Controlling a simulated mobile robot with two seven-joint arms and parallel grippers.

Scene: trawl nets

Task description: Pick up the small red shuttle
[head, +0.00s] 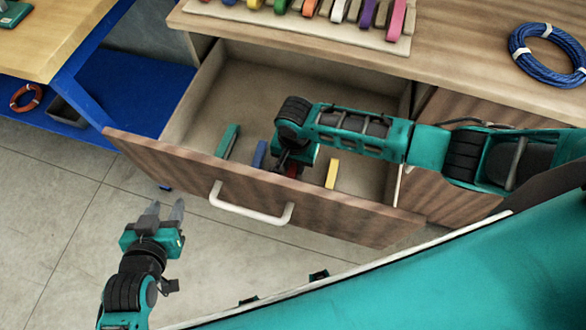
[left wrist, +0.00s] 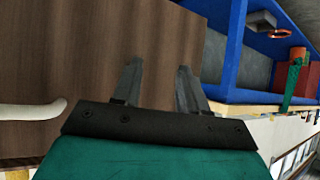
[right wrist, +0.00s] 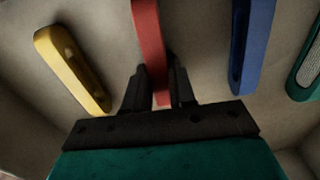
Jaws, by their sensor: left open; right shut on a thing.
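The small red shuttle (right wrist: 149,40) lies in the open drawer (head: 300,208). In the right wrist view my right gripper (right wrist: 158,85) is shut on it, with a finger on each side.
In the drawer a yellow shuttle (head: 332,173) lies to the right of the red one, with a blue shuttle (head: 259,154) and a green shuttle (head: 228,141) to the left. The white drawer handle (head: 250,208) sticks out in front. A blue rope coil (head: 545,60) lies on the counter.

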